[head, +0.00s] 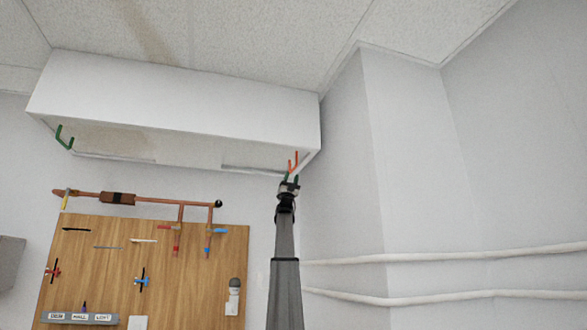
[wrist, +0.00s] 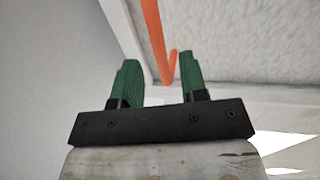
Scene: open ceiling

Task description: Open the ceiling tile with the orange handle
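The orange handle (head: 293,162) is a thin bent bar hanging under the right end of the white overhead box. It also shows in the wrist view (wrist: 153,38), where its bent lower end appears between the two green fingertips. The speckled ceiling tile (wrist: 235,40) lies behind and to the right of the handle, within a pale frame. My gripper (head: 289,180) is raised just below the orange handle. In the wrist view my gripper (wrist: 158,72) is open with a clear gap. I cannot tell how far the handle reaches between the fingers; no grip on it shows.
A green handle (head: 65,138) hangs under the left end of the overhead box (head: 180,95). Copper pipes (head: 125,198) and a wooden tool board (head: 110,260) are on the wall below. A wall corner (head: 345,130) and white pipes (head: 440,256) are to the right.

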